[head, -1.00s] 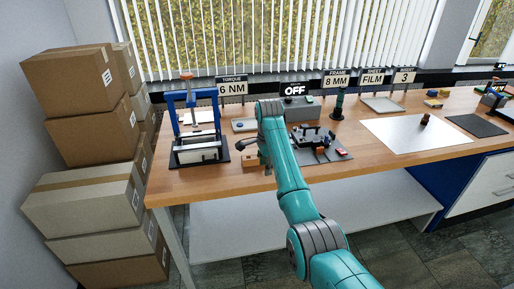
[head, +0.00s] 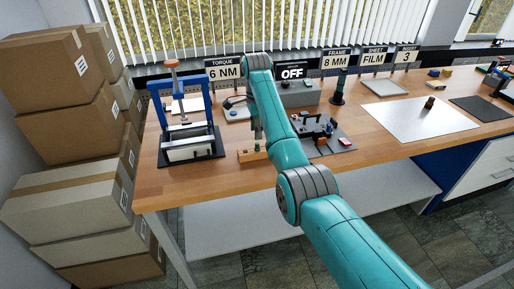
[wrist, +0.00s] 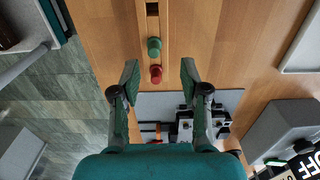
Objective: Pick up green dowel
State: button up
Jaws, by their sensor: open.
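The green dowel (wrist: 154,46) stands in a narrow wooden block (wrist: 152,22), its round top facing the wrist camera. A red dowel (wrist: 156,74) stands beside it in the same block. In the head view the block (head: 246,157) is near the table's front edge, partly behind my arm. My gripper (wrist: 160,72) is open and empty above the block. Its fingertips are on either side of the red dowel in the picture, with the green dowel just beyond them. I cannot tell the exact height of the fingertips over the dowels.
A blue-framed press (head: 187,118) stands left of the block. A dark fixture plate (head: 335,147) with black parts lies to the right. A grey box with an OFF sign (head: 292,73) stands behind. Stacked cartons (head: 70,165) are left of the table (head: 385,152).

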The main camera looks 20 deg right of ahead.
aim_at(257, 143)
jog(key=shift+s+f, duration=0.2)
jog(key=shift+f, duration=1.15)
jog(key=shift+s+f, duration=0.2)
jog(key=shift+f, duration=1.15)
grip_shut()
